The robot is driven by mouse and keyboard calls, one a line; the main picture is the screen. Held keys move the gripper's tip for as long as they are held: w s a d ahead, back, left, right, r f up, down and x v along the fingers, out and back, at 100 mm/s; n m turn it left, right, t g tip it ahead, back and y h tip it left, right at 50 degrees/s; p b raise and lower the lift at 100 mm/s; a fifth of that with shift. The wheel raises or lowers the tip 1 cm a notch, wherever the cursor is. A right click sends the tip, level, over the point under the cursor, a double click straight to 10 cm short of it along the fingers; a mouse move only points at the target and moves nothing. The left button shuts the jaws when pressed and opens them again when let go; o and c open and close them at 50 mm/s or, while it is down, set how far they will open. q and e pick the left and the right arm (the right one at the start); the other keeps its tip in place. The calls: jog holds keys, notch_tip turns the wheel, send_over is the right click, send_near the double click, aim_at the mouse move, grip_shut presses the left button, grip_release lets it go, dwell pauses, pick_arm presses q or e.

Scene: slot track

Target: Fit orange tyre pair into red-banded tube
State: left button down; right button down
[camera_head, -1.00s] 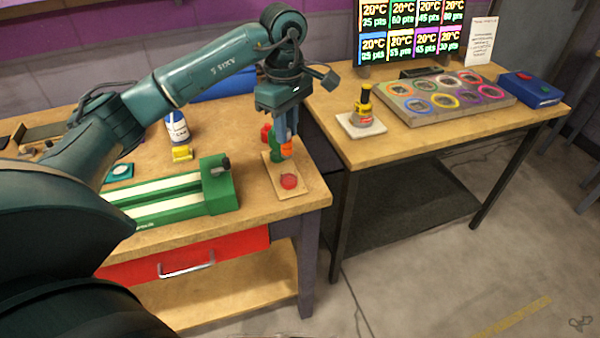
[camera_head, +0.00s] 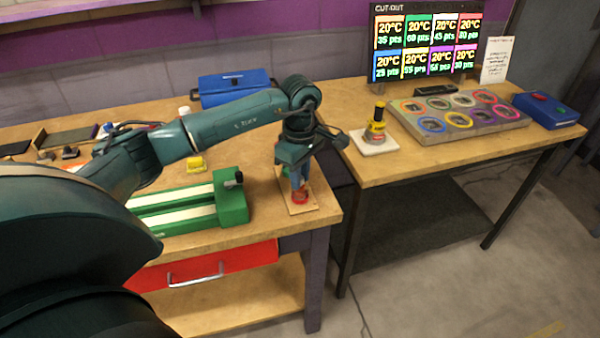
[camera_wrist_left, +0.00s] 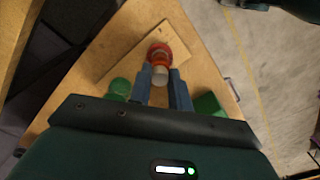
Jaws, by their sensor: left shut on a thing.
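My left gripper (camera_head: 300,188) points down over a small wooden board at the front right corner of the left table. It is shut on a small piece, taken to be the orange tyre pair; in the left wrist view a pale, round end (camera_wrist_left: 160,76) shows between the blue fingers. The red-banded tube (camera_head: 300,198) stands on the board right under the fingertips; its red, round mouth shows in the left wrist view (camera_wrist_left: 162,50). The piece overlaps the tube's near side there. I cannot tell whether it is inside. My right gripper is not in view.
A green tube (camera_wrist_left: 120,87) stands beside the fingers. A green track fixture (camera_head: 232,200) lies left of the board (camera_head: 286,182). The right table holds a yellow-black stamp-like object (camera_head: 376,125), a grey tray of coloured rings (camera_head: 410,127) and a blue box (camera_head: 545,110).

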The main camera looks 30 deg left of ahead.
pick_arm(q)
jog(key=shift+f, duration=0.2)
jog(key=c, duration=1.3)
grip_release()
jog(key=shift+r, duration=0.1)
